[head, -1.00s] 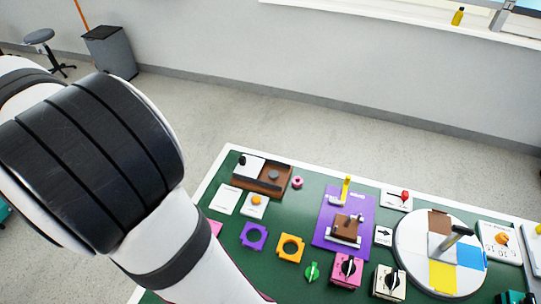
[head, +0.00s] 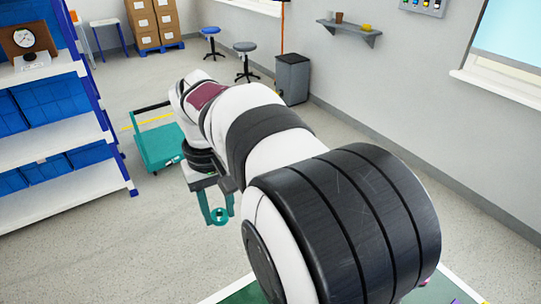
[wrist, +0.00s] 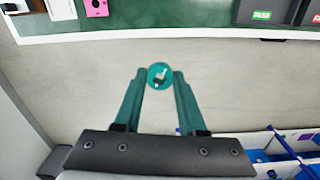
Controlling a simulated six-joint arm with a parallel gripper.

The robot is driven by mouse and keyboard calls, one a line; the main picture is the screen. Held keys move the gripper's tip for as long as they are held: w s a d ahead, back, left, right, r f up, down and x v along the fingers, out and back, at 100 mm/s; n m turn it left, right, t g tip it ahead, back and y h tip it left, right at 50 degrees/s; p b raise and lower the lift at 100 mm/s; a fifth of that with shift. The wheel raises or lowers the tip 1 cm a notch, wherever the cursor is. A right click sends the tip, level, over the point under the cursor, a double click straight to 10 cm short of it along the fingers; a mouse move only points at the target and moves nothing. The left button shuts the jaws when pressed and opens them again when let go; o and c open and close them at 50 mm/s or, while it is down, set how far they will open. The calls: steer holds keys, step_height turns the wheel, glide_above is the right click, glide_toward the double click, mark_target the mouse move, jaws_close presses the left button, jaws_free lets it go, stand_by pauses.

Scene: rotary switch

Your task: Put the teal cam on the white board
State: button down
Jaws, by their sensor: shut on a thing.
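My gripper (wrist: 160,82) has teal fingers and is shut on the round teal cam (wrist: 160,71). The cam sits between the fingertips, with a small light and dark detail at its middle. In the head view my gripper (head: 216,205) hangs pointing down over the open floor, left of my arm, with the teal cam (head: 219,215) at its tips. I cannot make out the white board for certain in either current view.
The green table (wrist: 190,20) with its white edge lies along the top of the wrist view, bearing a pink block (wrist: 96,7) and a dark PASS tray (wrist: 262,12). A white shelf unit with blue bins (head: 40,100) and a teal cart (head: 158,145) stand left.

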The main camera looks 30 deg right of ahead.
steer(key=s+d+f+m, duration=0.3)
steer(key=d+f, duration=0.1)
steer(key=d, duration=0.5)
steer(key=s+d+f+m, duration=0.3)
steer(key=d, duration=0.6)
steer(key=s+d+f+m, duration=0.3)
steer(key=s+d+f, duration=0.1)
steer(key=s+d, duration=0.25)
steer(key=s+d+f+m, duration=0.35)
steer(key=s+d, duration=0.25)
steer(key=s, duration=0.2)
steer(key=shift+n, duration=0.25)
steer(key=w+f, duration=0.2)
steer(key=w, duration=0.1)
steer(key=w+a+f, duration=0.1)
steer(key=w+f, duration=0.1)
steer(key=w, duration=0.1)
steer(key=w+f, duration=0.3)
steer(key=w, duration=0.1)
steer(key=shift+a+f, duration=0.1)
steer(key=shift+a, duration=0.1)
steer(key=shift+w+f, duration=0.2)
steer(key=shift+f, duration=0.9)
steer(key=shift+w+f, duration=0.15)
steer(key=shift+f, duration=0.95)
steer(key=shift+c, duration=2.4)
jaws_free()
steer(key=shift+f, duration=0.15)
